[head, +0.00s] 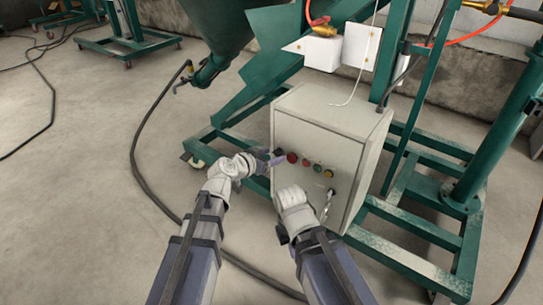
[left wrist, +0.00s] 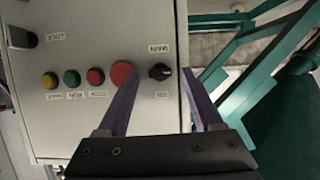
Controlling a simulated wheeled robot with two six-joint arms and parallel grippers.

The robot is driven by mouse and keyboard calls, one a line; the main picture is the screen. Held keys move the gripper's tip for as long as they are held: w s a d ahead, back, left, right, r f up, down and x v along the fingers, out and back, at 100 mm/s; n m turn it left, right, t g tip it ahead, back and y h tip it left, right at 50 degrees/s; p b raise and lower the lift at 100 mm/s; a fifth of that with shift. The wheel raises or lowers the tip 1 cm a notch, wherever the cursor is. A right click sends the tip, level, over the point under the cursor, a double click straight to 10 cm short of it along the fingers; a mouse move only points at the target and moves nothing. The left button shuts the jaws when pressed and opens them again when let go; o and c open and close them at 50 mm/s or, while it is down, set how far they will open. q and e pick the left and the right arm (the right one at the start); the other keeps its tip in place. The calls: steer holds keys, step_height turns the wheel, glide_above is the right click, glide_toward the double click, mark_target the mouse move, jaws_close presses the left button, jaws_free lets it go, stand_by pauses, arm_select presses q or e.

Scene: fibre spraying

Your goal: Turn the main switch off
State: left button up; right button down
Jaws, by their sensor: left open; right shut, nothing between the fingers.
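The main switch is a black rotary knob (left wrist: 160,72) on the front of a grey control box (head: 345,120). A label reading MAIN sits at one side of it in the left wrist view. My left gripper (left wrist: 160,82) is open, with its purple fingers to either side of the knob in the picture; I cannot tell whether they touch it. In the head view my left gripper (head: 272,158) is at the upper left of the box front and largely covers the knob. My right gripper (head: 283,235) is low before the box, shut and empty, its fingers hard to make out.
Beside the knob are a large red button (left wrist: 123,74), a smaller red button (left wrist: 95,76), a green button (left wrist: 71,78) and a yellow button (left wrist: 50,80). A lock handle (head: 327,204) is lower on the box. Green frame beams (head: 410,260) surround it. A hose (head: 140,150) lies on the floor.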

arm_select(q)
steer(key=p+v, duration=0.3)
steer(key=v, duration=0.4)
steer(key=shift+s+a, duration=0.25)
steer(key=shift+s, duration=0.05)
steer(key=shift+r, duration=0.1)
